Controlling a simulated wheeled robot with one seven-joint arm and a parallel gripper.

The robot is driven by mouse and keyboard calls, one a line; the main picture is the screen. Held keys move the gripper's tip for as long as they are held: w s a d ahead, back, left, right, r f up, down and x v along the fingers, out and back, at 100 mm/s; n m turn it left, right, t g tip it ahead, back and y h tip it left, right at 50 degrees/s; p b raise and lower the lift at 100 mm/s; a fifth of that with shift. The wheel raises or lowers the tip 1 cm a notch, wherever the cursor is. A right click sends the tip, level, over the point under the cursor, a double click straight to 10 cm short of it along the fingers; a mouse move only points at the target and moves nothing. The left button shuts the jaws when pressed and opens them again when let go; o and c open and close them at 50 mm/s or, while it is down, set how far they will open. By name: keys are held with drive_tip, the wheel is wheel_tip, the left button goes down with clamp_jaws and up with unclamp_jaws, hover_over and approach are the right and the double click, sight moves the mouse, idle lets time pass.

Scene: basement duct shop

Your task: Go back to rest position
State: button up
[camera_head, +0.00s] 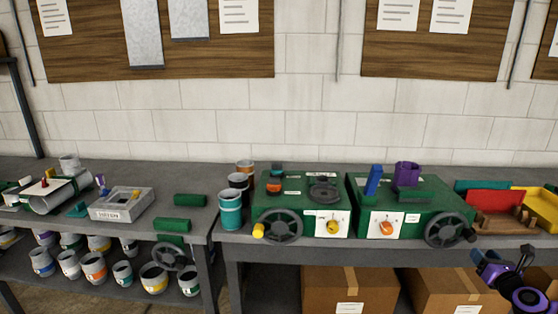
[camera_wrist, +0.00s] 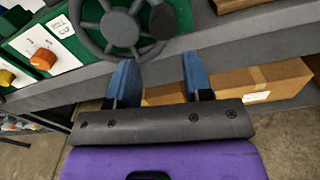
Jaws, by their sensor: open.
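My gripper (camera_wrist: 160,82) is open and empty in the wrist view, with two blue fingertips apart. It hangs in front of the bench's front edge, below the dark handwheel (camera_wrist: 118,22) of the right green machine. In the head view my purple and black arm (camera_head: 520,285) shows at the lower right corner, in front of the bench and a cardboard box; the fingertips are not clear there. The right green machine (camera_head: 432,217) carries a blue block (camera_head: 373,180), a purple part (camera_head: 407,172) and an orange knob (camera_head: 387,228). Nothing is between the fingers.
The left green machine (camera_head: 300,187) has its own handwheel (camera_head: 279,227). Cups stand beside it, and a red bin (camera_head: 494,202) and yellow bin (camera_head: 543,205) lie at the right. Cardboard boxes (camera_head: 350,287) sit under the bench. Bare floor (camera_wrist: 285,140) shows below my gripper.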

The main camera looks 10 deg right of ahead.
drive_tip(key=w+a+f+n+g+y, duration=0.15)
drive_tip(key=a+n+g+y, duration=0.75)
drive_tip(key=a+n, duration=0.95)
drive_tip(key=s+a+r+n+g+h, duration=0.2)
drive_tip(key=a+r+n, duration=0.25)
drive_tip(key=r, duration=0.35)
drive_tip(key=s+a+r+n+g+h, duration=0.1)
drive_tip(key=a+r+n+g+h, duration=0.15)
drive_tip(key=r+n, duration=0.45)
drive_tip(key=s+a+r+n+g+h, duration=0.1)
drive_tip(key=s+a+r+n+h, duration=0.2)
drive_tip(key=r, duration=0.7)
drive_tip(key=s+a+r+n+t+y, duration=0.2)
drive_tip(key=s+a+r+n, duration=0.5)
drive_tip(key=s+a+r, duration=0.4)
drive_tip(key=s+r, duration=0.1)
drive_tip(key=s, duration=0.2)
drive_tip(key=shift+s+a+r, duration=0.25)
drive_tip(key=shift+a+r, duration=0.05)
drive_tip(key=shift+a, duration=0.1)
drive_tip(key=shift+y, duration=0.25)
